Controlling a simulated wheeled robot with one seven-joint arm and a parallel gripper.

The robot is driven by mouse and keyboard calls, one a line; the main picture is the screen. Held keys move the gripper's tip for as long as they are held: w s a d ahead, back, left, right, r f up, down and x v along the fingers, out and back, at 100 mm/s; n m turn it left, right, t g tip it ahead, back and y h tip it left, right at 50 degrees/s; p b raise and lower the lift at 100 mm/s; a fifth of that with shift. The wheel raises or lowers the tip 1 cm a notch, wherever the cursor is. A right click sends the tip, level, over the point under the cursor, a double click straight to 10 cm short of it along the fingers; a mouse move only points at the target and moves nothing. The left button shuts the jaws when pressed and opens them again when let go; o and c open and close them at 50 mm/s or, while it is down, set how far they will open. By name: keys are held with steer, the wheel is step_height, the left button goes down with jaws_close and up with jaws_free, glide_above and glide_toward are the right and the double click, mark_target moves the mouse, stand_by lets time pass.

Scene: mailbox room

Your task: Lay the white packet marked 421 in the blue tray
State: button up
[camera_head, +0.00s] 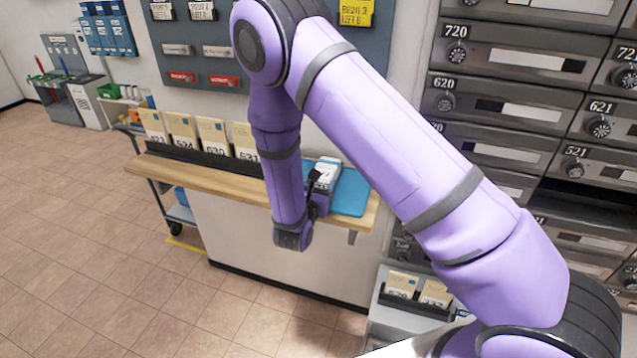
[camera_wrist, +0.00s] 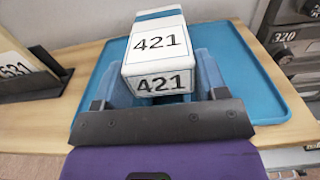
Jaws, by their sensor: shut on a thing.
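The white packet (camera_wrist: 158,45) has a blue stripe and shows 421 on two faces in the wrist view. My gripper (camera_wrist: 157,88) is shut on it, with a pale blue finger on each side. The blue tray (camera_wrist: 262,85) spreads beneath and around the packet. In the head view the packet (camera_head: 327,170) is over the left part of the tray (camera_head: 350,194), with my gripper (camera_head: 316,185) partly hidden by my arm. I cannot tell whether the packet's underside touches the tray.
The tray lies on a wooden shelf (camera_head: 207,181). Several numbered cream packets (camera_head: 213,133) stand in a dark rack to its left. Grey mailboxes (camera_head: 505,107) rise at the right. A lower bin (camera_head: 412,302) with cream packets stands below.

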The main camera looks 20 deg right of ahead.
steer(key=o, duration=1)
steer(key=shift+s, duration=0.1)
steer(key=shift+v, duration=5.9)
